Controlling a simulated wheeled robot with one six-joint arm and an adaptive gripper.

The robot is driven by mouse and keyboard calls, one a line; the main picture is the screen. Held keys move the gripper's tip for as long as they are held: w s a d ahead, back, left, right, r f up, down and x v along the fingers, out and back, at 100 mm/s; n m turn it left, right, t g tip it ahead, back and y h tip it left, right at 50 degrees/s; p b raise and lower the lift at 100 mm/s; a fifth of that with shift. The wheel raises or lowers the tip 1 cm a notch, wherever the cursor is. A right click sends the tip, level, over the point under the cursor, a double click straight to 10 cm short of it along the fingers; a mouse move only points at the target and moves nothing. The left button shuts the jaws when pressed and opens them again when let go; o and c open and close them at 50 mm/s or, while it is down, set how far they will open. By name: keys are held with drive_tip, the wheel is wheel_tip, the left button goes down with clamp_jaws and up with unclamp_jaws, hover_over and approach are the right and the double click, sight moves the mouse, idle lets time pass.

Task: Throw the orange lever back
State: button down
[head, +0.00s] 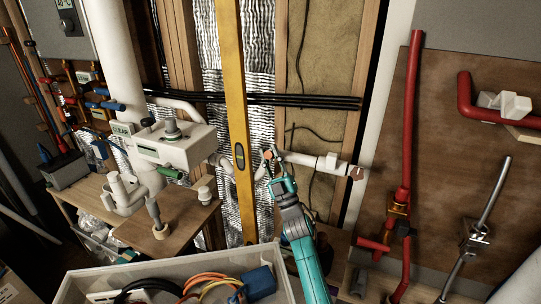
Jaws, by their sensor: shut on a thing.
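The orange lever (267,155) shows as a small orange patch at the white pipe in the middle of the head view, just right of the yellow level. My gripper (271,161) reaches up to it from below and is shut on it. The fingers hide most of the lever, so its exact angle cannot be told. The white pipe (310,160) runs right from the lever toward the wooden stud.
A yellow spirit level (239,190) stands upright just left of my gripper. A white control box (175,146) is farther left. A grey bin (85,285) with cables stands below. Red pipes (410,130) run up the brown board at right.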

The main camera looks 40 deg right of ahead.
drive_tip(key=c, duration=1.1)
unclamp_jaws()
drive_tip(key=shift+a+f, duration=0.1)
drive_tip(key=shift+f, duration=0.15)
drive_tip(key=shift+o, duration=0.9)
drive_tip(key=shift+r, duration=0.15)
drive_tip(key=v, duration=0.7)
drive_tip(key=shift+s+f, duration=0.15)
drive_tip(key=shift+f, duration=0.1)
